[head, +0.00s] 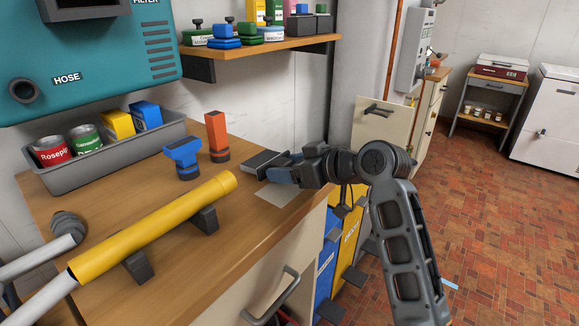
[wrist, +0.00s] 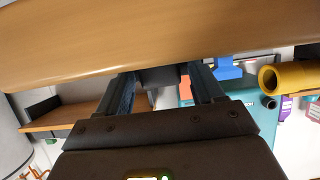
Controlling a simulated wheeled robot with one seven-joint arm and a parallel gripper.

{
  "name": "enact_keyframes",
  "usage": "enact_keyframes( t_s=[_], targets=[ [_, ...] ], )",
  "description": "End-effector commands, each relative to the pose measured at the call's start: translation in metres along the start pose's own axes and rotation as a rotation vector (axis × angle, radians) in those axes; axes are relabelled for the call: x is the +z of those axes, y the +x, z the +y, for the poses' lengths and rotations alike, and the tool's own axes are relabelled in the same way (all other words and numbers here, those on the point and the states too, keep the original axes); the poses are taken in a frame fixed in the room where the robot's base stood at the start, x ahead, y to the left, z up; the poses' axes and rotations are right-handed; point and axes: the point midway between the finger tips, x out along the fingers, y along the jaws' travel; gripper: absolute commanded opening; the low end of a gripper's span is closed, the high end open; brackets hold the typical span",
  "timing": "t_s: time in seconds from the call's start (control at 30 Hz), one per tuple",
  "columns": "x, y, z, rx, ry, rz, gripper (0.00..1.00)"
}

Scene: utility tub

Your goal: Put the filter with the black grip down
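The filter with the black grip (head: 262,163) is a dark grey block at the end of my gripper (head: 282,172), near the right edge of the wooden worktop. It also shows in the wrist view (wrist: 158,77), dark between the two fingers. My gripper is shut on it, and the fingers hide part of it. The filter lies on its side in the fingers, over or beside a pale grey square (head: 287,194) on the worktop. I cannot tell whether it touches the wood.
A blue-gripped filter (head: 183,158) and an orange-gripped one (head: 216,137) stand left of my gripper. A yellow tube (head: 150,230) rests on dark supports in front. A grey tray (head: 62,182) holds cans and boxes. A shelf (head: 265,47) hangs above the worktop (head: 220,270).

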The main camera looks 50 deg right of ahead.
Motion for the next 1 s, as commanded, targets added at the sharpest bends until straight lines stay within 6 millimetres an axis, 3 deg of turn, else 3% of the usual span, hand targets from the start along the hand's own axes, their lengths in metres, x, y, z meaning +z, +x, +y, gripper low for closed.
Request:
enact_keyframes(
  t_s=[0.37, 0.47, 0.8, 1.0],
  targets=[
    [-0.005, -0.003, 0.001, 0.001, 0.0, 0.001, 0.72],
    [-0.003, -0.015, 0.001, 0.002, 0.001, 0.001, 0.72],
    [-0.004, -0.084, 0.001, 0.003, 0.0, 0.002, 0.72],
    [-0.003, -0.112, 0.001, 0.002, 0.001, 0.0, 0.72]
  ],
)
